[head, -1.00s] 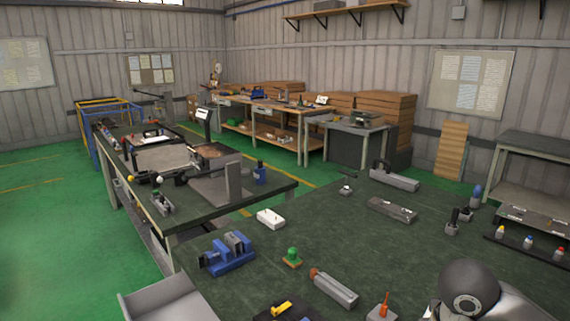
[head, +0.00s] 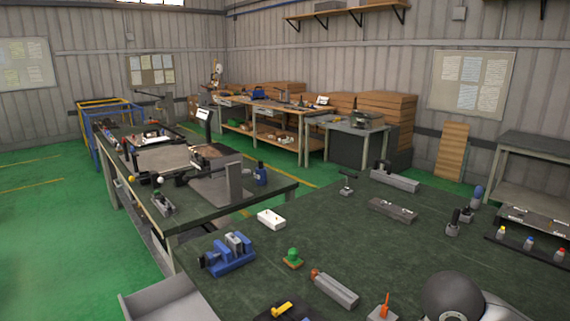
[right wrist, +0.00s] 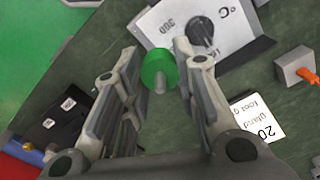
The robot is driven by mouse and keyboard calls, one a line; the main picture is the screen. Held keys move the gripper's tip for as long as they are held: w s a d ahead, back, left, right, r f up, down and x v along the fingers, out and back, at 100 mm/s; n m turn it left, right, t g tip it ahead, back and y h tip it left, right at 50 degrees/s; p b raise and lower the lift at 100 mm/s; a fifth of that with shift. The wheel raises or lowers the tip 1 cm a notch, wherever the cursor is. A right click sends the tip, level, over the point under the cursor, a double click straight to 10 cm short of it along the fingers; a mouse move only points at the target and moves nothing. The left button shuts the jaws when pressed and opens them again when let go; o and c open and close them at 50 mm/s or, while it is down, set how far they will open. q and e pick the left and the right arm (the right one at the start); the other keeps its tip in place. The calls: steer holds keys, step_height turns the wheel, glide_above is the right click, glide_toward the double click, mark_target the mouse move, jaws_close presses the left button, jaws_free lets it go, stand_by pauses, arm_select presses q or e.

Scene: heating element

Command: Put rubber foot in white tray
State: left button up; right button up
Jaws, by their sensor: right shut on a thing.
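My right gripper is hidden in the head view, where only a rounded part of my arm shows. My left gripper is in neither view.
Below the gripper are a white dial panel (right wrist: 205,28), a printed label card (right wrist: 258,118) and a black switch plate (right wrist: 62,122). On the bench stand a blue vise-like fixture (head: 228,255), a white block (head: 271,219) and a green knob (head: 292,257). The bench middle is mostly clear.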

steer(key=n, duration=0.5)
steer(key=a+n, duration=0.1)
steer(key=n, duration=0.1)
steer(key=shift+s+f, duration=0.1)
steer(key=shift+s, duration=0.1)
steer(key=n, duration=0.4)
steer(key=shift+s+a, duration=0.15)
steer(key=shift+a, duration=0.05)
steer(key=n, duration=0.4)
steer(key=shift+s+a, duration=0.1)
steer(key=shift+a, duration=0.1)
steer(key=shift+f, duration=0.1)
